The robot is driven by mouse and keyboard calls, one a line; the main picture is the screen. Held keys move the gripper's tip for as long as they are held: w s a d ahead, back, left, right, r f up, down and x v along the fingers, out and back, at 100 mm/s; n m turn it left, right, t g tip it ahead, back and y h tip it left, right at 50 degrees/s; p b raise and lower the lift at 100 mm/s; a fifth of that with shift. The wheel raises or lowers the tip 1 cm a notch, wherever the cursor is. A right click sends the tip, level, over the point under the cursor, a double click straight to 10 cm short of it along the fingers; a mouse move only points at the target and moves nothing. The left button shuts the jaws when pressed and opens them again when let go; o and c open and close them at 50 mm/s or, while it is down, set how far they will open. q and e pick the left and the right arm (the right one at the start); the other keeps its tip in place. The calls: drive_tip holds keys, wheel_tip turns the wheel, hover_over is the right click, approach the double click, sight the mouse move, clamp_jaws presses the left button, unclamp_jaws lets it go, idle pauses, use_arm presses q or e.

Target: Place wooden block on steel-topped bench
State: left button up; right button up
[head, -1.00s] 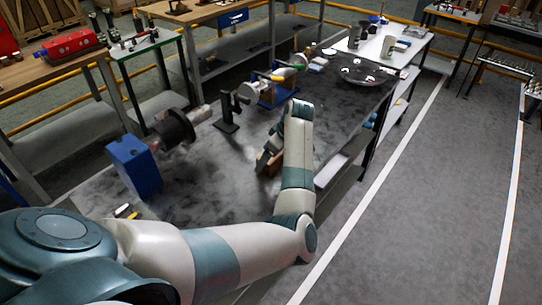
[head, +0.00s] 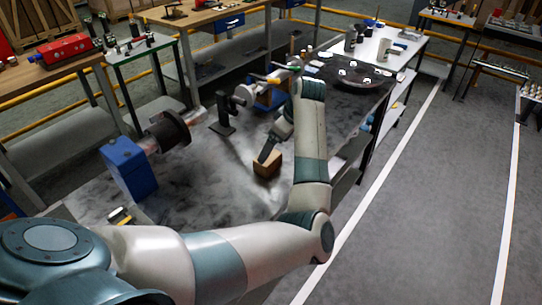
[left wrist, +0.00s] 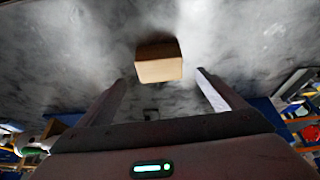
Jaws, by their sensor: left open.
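The wooden block (head: 266,165) sits on the dark mottled steel top of the bench (head: 225,180), near its front edge in the head view. In the left wrist view the block (left wrist: 159,62) lies on the bench top beyond the fingertips, between their lines. My left gripper (head: 268,150) is just above and beside the block in the head view. In the left wrist view the left gripper (left wrist: 160,82) is open, with both fingers apart and nothing between them. My right gripper is not in either view.
A white table (head: 385,45) adjoins the far end. The floor at right is clear.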

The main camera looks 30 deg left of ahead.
use_arm(q)
drive_tip(key=v, duration=0.4)
drive_tip(key=shift+r+b, duration=0.15)
drive_tip(key=shift+b, duration=0.25)
drive_tip(key=shift+d, duration=0.2)
